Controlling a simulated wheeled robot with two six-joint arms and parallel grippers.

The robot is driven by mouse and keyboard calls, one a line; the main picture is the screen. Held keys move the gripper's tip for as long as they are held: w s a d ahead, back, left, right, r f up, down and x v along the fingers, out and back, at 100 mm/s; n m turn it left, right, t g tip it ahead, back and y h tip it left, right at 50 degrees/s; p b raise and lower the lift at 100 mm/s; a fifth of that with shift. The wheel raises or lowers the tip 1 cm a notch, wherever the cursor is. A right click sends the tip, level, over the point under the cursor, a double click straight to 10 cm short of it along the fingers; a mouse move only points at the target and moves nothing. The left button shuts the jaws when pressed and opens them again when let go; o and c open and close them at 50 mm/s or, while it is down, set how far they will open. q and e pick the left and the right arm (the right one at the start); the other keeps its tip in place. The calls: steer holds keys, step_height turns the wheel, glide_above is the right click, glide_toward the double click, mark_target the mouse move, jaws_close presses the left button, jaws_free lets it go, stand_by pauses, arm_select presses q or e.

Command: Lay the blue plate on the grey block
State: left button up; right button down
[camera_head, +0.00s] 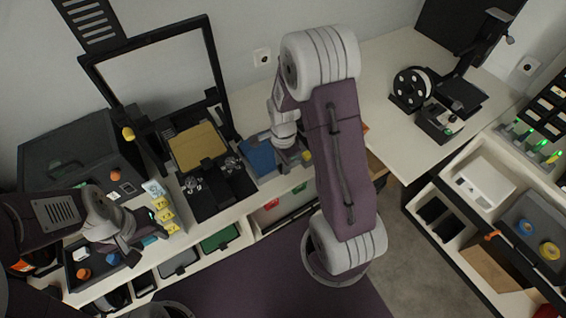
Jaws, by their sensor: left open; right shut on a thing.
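The blue plate (259,157) is at the middle of the bench, just right of the black printer. My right gripper (284,157) is at the plate's right edge and shut on it; the arm partly hides the grip. I cannot tell whether the plate touches the bench. I cannot make out the grey block with certainty; it may be hidden by my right arm. My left gripper (128,244) is open, over the left end of the bench near a black tray (76,284) of small coloured parts.
A printer with a tan bed (198,147) and tall black frame stands left of the plate. Yellow pieces (164,213) lie nearer the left gripper. Bins, one green (220,238), sit under the bench edge. A spool (411,86) stands on the right-hand table, which has clear space.

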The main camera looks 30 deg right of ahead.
steer(key=shift+f+b, duration=0.35)
steer(key=shift+f, duration=0.25)
steer(key=c, duration=1.1)
jaws_free()
steer(key=shift+o, duration=0.2)
steer(key=shift+r, duration=0.15)
step_height(320, 180, up, 3)
steer(key=p, duration=0.3)
steer(key=shift+r, duration=0.1)
